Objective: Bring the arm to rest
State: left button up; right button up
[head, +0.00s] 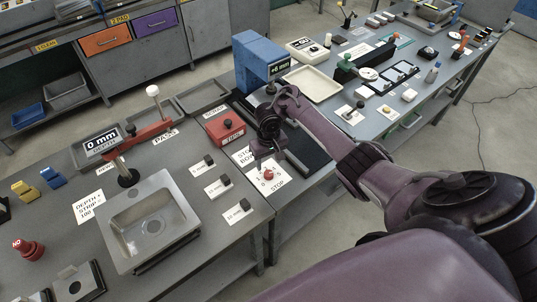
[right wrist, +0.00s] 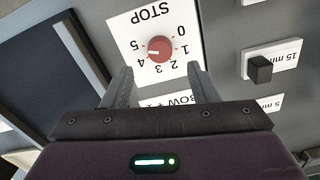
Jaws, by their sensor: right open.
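My right arm reaches in from the lower right in the head view. Its right gripper (head: 272,158) hangs over the front of the bench, close to a red dial knob (head: 269,174). In the right wrist view the right gripper (right wrist: 163,78) is open, its two fingers apart and nothing between them. The red knob (right wrist: 160,49) sits on a white plate marked STOP and numbered 0 to 5, just past the fingertips. The fingers look clear of the knob, but the exact gap cannot be told. My left gripper is not in view.
A blue gantry (head: 261,60) with a display stands behind the gripper. A red box (head: 224,127) and small black blocks on labelled cards lie to the left. A metal basin (head: 152,222) is farther left. A cream tray (head: 313,84) is behind the arm.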

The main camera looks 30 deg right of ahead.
jog(key=shift+r, duration=1)
